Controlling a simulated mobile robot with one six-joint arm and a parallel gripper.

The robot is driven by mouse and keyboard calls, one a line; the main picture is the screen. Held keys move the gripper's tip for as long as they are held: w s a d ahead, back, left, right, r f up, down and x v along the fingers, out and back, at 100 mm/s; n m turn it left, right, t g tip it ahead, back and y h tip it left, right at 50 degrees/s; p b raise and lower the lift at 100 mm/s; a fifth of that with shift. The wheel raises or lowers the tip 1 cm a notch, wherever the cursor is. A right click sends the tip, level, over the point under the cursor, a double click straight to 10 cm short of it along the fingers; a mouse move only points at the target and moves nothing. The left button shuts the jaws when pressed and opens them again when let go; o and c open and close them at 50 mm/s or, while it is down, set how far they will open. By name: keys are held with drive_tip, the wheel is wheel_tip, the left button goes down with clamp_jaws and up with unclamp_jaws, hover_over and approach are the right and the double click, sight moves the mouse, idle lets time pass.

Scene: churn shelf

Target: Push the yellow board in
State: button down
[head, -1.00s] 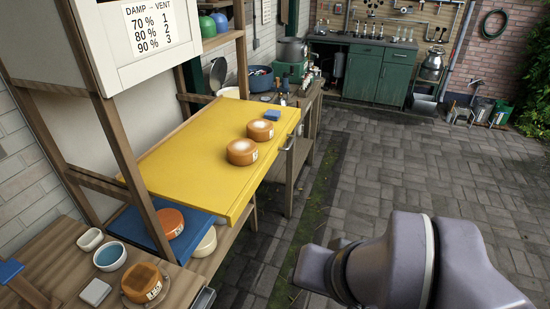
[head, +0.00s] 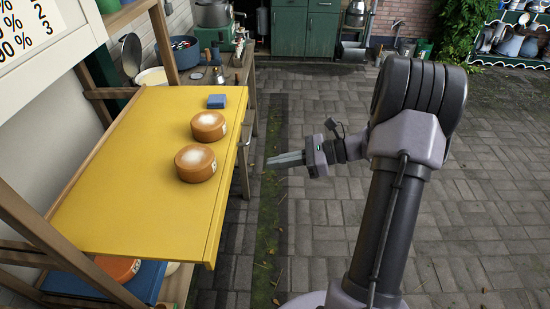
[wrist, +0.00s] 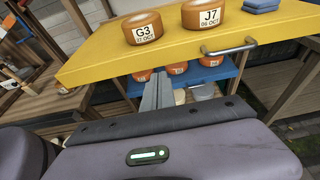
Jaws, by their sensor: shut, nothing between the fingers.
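The yellow board (head: 130,170) juts out from the wooden shelf over the paving. Two orange cheeses with whitish tops, the nearer cheese (head: 195,163) and the farther cheese (head: 208,126), and a blue block (head: 217,101) sit on it. In the wrist view the yellow board (wrist: 180,50) shows its front edge and a metal handle (wrist: 230,48); the cheeses carry labels G3 (wrist: 143,29) and J7 (wrist: 205,16). My gripper (head: 270,161) is shut and empty, right of the board's front edge and apart from it.
A blue board (head: 145,283) with orange cheeses lies below the yellow one. A wooden post (head: 165,45) stands at the shelf's side. A bench with pots (head: 212,14) is behind. The paving (head: 320,240) to the right is open.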

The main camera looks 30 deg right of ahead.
sight(151, 161)
drive_tip(key=b+x, duration=0.1)
drive_tip(key=x, duration=0.3)
drive_tip(key=b+x, duration=0.1)
drive_tip(key=x, duration=0.3)
drive_tip(key=shift+w+a+r+b, duration=0.1)
drive_tip(key=shift+a+r+b, duration=0.1)
drive_tip(key=shift+b, duration=0.1)
drive_tip(key=shift+w+a+r, duration=0.15)
drive_tip(key=shift+w+a, duration=0.2)
drive_tip(key=shift+w+a, duration=0.2)
drive_tip(key=shift+a, duration=0.15)
drive_tip(key=w+a, duration=0.4)
drive_tip(key=a, duration=0.3)
drive_tip(key=w+a+p, duration=0.1)
drive_tip(key=w+a, duration=0.4)
drive_tip(key=a, duration=0.2)
drive_tip(key=w+a, duration=0.5)
drive_tip(key=a, duration=0.2)
drive_tip(key=shift+w, duration=0.1)
drive_tip(key=shift+a+r, duration=0.1)
drive_tip(key=shift+w+r, duration=0.1)
drive_tip(key=shift+r, duration=0.05)
